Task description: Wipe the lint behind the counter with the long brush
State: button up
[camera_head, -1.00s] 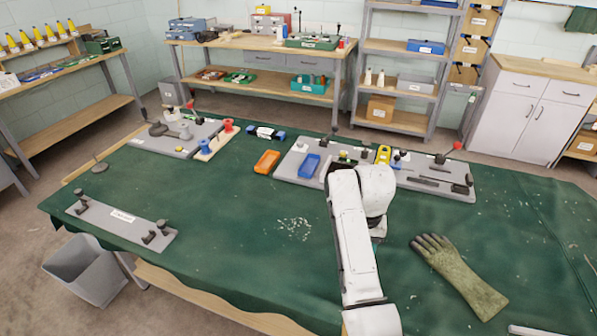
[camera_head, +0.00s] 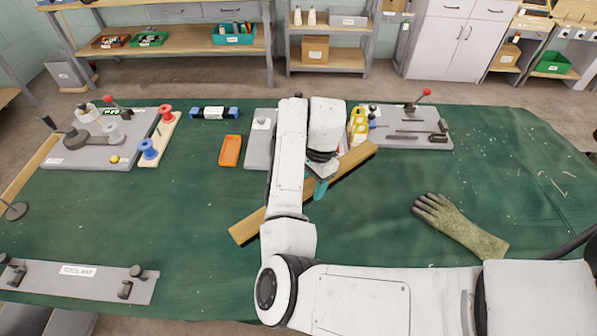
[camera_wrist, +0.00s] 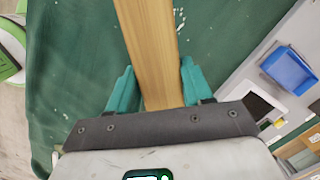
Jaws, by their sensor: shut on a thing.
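My gripper (camera_head: 320,187) is shut on a long, pale wooden bar (camera_head: 250,228), which slants over the green cloth from lower left to upper right in the head view. In the wrist view the bar (camera_wrist: 150,30) runs between the teal fingers of my gripper (camera_wrist: 156,72). It may be the long brush; no bristles show. White lint flecks (camera_wrist: 181,26) lie on the cloth beside the bar in the wrist view. In the head view my arm and the bar hide the middle of the cloth. I cannot tell which thing is the counter.
A glove (camera_head: 460,226) lies right of my arm. Along the back edge are a grey board with spools (camera_head: 80,155), an orange tray (camera_head: 230,151) and a grey board with a red-knobbed lever (camera_head: 400,142). A labelled grey bar (camera_head: 90,284) lies front left. The left middle cloth is clear.

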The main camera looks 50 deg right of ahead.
jog(key=shift+f+b, duration=2.2)
jog(key=shift+f, duration=0.25)
